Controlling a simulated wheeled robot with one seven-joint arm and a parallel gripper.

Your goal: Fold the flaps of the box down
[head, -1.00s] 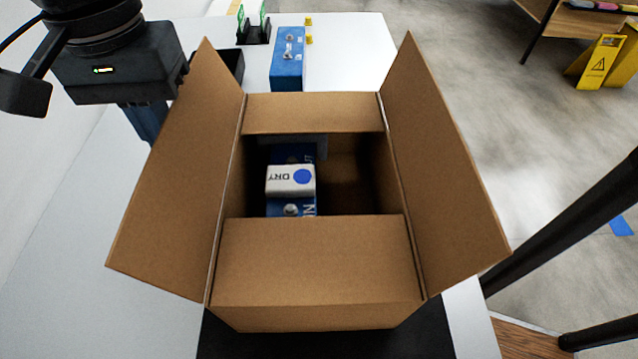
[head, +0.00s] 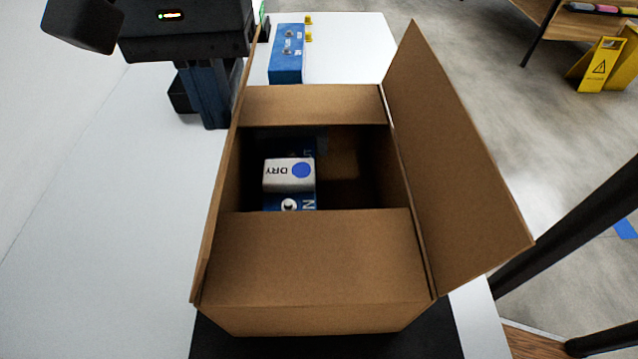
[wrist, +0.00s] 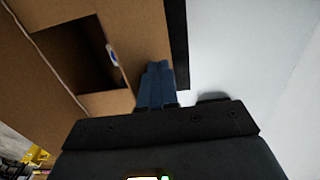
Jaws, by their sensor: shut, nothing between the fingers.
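An open cardboard box (head: 320,318) stands on the table. Its far flap (head: 312,105) and near flap (head: 315,258) lie folded inward. The left flap (head: 222,190) stands nearly upright, seen almost edge-on. The right flap (head: 455,165) stands up and leans outward. My gripper (head: 213,122) is shut and empty, fingers pointing down, just outside the left flap near its far end; whether it touches is unclear. In the wrist view my shut fingers (wrist: 157,68) are beside the cardboard. Inside the box are a white DRY packet (head: 289,174) and blue items.
A blue box (head: 287,55) and small yellow pieces (head: 308,28) sit on the table behind. The table (head: 110,200) is clear to the left. A dark mat (head: 330,346) lies under the box. A yellow floor sign (head: 602,62) stands far right.

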